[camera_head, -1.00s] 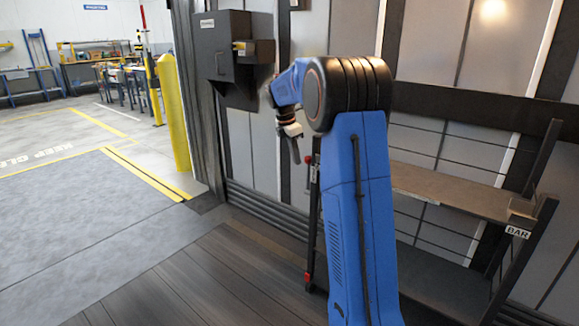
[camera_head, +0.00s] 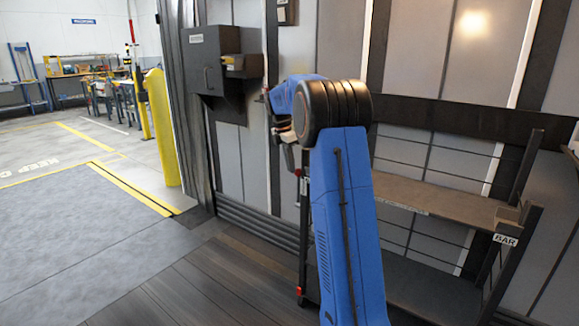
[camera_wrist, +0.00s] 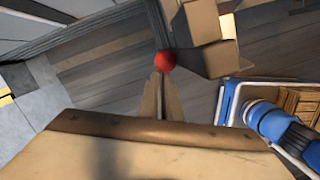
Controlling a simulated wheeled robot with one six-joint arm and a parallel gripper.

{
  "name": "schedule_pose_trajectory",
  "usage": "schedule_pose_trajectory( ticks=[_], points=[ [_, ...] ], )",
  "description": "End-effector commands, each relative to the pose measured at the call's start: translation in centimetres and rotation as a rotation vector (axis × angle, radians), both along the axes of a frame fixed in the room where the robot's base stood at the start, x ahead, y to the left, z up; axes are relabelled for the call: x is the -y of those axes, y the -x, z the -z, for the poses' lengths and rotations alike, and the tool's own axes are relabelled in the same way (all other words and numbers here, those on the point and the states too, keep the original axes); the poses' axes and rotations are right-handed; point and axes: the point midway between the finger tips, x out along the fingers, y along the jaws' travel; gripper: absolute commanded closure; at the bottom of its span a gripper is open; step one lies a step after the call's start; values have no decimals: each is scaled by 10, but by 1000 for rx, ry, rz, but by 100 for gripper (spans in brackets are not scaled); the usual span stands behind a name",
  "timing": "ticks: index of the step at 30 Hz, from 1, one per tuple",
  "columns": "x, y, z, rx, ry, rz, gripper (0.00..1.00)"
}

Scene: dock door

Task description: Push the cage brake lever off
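The cage (camera_head: 436,197) is a dark rack with brown shelves and a "BAR" label, at the right of the head view. A small red knob (camera_head: 298,172) shows at its left post; I take it as the brake lever's end. In the wrist view a red ball (camera_wrist: 165,62) lies just beyond my fingertips; whether they touch it I cannot tell. My gripper (camera_wrist: 160,77) has its fingers together with nothing between them. In the head view my gripper (camera_head: 290,157) is beside the cage's left post, partly behind my blue arm. The lever's shaft is mostly hidden.
A dark wall box (camera_head: 211,60) hangs left of my arm. A yellow post (camera_head: 163,127) stands at the opening. The plank floor (camera_head: 190,275) left of the cage is clear.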

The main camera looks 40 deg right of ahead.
Motion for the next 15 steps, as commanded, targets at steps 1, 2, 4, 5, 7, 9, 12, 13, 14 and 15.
schedule_pose_trajectory(
  ticks=[1, 2, 4, 5, 7, 9, 12, 13, 14, 15],
  points=[
    [8, 1, -2, 4, 12, 5, 100],
    [8, 1, -2, 4, 12, 5, 100],
    [5, 1, -3, 4, 12, 4, 100],
    [2, 0, -3, 4, 12, 4, 100],
    [-6, -1, -4, 4, 12, 3, 100],
    [-18, -3, -5, 4, 10, 2, 100],
    [-41, -5, -7, 2, 6, -1, 100],
    [-47, -6, -8, 1, 5, -1, 100],
    [-46, -7, -15, 4, 7, 2, 100],
    [-46, -8, -24, 5, 6, 3, 100]
  ],
)
